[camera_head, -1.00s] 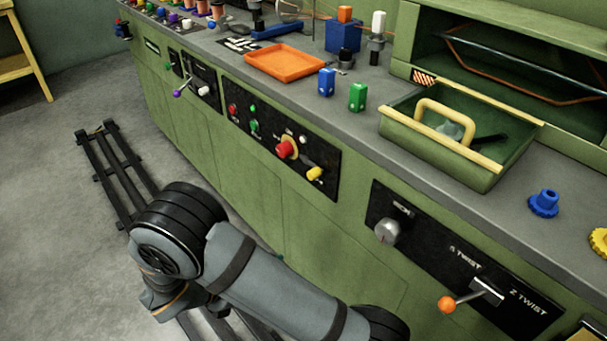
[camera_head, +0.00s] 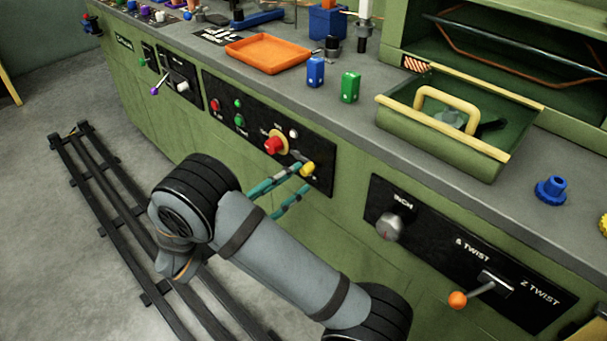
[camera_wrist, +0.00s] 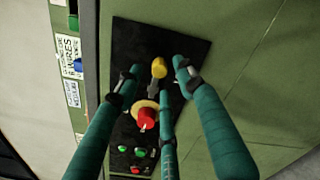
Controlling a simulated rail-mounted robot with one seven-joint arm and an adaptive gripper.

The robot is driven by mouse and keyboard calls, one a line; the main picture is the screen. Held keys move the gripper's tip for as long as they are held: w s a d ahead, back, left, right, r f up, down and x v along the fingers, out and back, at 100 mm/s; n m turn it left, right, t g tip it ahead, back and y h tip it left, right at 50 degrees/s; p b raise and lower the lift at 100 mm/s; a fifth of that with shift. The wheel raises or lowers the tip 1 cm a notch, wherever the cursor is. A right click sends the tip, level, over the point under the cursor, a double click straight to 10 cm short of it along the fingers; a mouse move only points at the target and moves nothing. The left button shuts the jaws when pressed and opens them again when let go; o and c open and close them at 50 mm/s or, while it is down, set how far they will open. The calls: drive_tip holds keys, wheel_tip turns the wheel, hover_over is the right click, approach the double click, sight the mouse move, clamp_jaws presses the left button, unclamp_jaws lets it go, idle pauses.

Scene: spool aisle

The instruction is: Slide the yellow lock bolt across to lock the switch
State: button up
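The yellow lock bolt (camera_head: 307,169) is a short yellow knob on the right part of a black control panel (camera_head: 222,88). Left of it is the red switch knob (camera_head: 272,146) on a yellow ring. In the wrist view the bolt (camera_wrist: 159,68) lies beyond the red knob (camera_wrist: 147,118), with a grey metal piece between them. My gripper (camera_head: 302,177) has teal fingers and is open at the bolt. In the wrist view its fingertips (camera_wrist: 157,80) are spread around the bolt, with visible gaps on both sides. I cannot tell whether any finger touches it.
Green buttons (camera_head: 238,112) and a red one sit at the panel's left. Another panel with a grey INCH knob (camera_head: 389,227) and an orange-tipped lever (camera_head: 458,299) is to the right. The bench top above holds an orange tray (camera_head: 268,68) and a green drawer-like bin (camera_head: 440,150).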

sight(303, 173)
drive_tip(key=shift+b+x, duration=0.3)
drive_tip(key=shift+x, duration=1.8)
drive_tip(key=shift+c, duration=0.3)
clamp_jaws()
